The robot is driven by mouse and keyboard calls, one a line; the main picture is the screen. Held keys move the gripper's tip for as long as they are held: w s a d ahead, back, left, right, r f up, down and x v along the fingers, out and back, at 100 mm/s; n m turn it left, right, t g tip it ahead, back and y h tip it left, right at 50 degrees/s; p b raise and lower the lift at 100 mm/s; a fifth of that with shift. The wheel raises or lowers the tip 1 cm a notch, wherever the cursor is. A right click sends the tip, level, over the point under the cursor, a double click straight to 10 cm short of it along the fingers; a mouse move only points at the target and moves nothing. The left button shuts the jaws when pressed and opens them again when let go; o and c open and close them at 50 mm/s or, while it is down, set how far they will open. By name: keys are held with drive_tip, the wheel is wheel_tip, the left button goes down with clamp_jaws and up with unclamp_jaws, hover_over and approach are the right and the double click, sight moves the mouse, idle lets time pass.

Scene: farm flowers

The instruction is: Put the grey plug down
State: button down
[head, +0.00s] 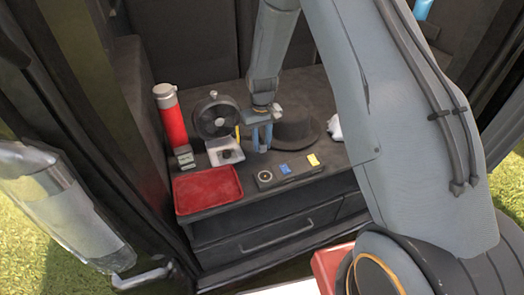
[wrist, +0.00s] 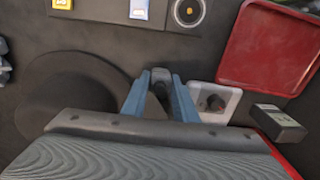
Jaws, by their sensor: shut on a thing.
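My gripper (head: 262,138) is over the dark shelf, between the fan and the hat. In the wrist view its two blue fingers (wrist: 160,90) point away from the camera and are shut on a small grey piece, which I take for the grey plug (wrist: 160,76). The plug sits between the fingertips, close above the dark surface; I cannot tell whether it touches. In the head view the plug is hidden or too small to make out.
A white square base (head: 225,152) with a dark knob and a black fan (head: 216,116) stand left of my gripper. A black hat (head: 296,130) lies right. A red tray (head: 208,189), red flask (head: 170,117), small grey box (head: 184,156) and control panel (head: 290,170) are nearby.

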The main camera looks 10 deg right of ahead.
sight(262, 151)
wheel_tip(262, 151, down, 4)
drive_tip(key=shift+r+p, duration=0.1)
drive_tip(key=shift+p, duration=0.45)
drive_tip(key=shift+f, duration=0.2)
drive_tip(key=shift+f, duration=0.1)
drive_tip(key=shift+f+b, duration=0.3)
drive_tip(key=shift+f, duration=0.1)
drive_tip(key=shift+f, duration=0.15)
drive_tip(key=c, duration=1.4)
unclamp_jaws()
